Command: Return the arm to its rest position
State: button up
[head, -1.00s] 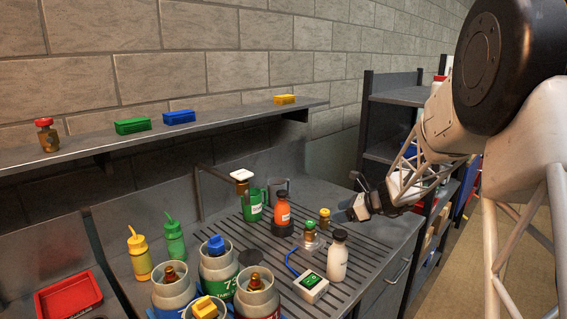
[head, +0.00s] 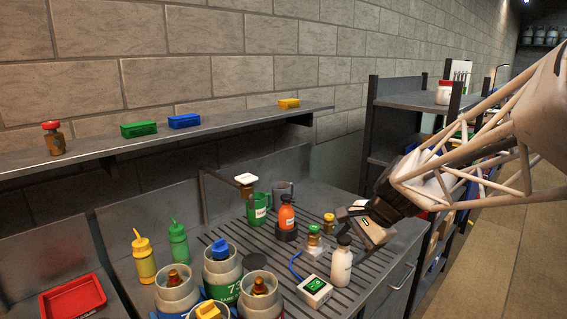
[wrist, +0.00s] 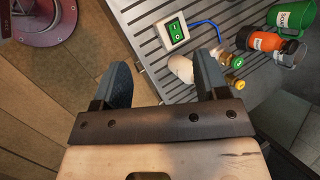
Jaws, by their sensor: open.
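My gripper (head: 362,226) is over the right end of the slatted workbench in the head view, beside and above the white bottle with a dark cap (head: 342,262). In the wrist view my gripper (wrist: 166,82) has its two dark fingers spread apart with nothing held between them. The white bottle (wrist: 180,68) shows beyond the gap, close to the right finger. My arm reaches in from the right side of the head view.
A red tray (head: 73,297) lies at left. Shelves (head: 385,95) stand behind right; open floor (head: 490,270) lies right.

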jog(key=s+d+n+h, duration=0.3)
jog(key=s+n+h, duration=0.3)
jog(key=s, duration=1.6)
jog(key=shift+s+d+f+n+t, duration=0.2)
jog(key=shift+s+f+n+t, duration=0.15)
jog(key=shift+n, duration=2.15)
jog(key=shift+c, duration=0.3)
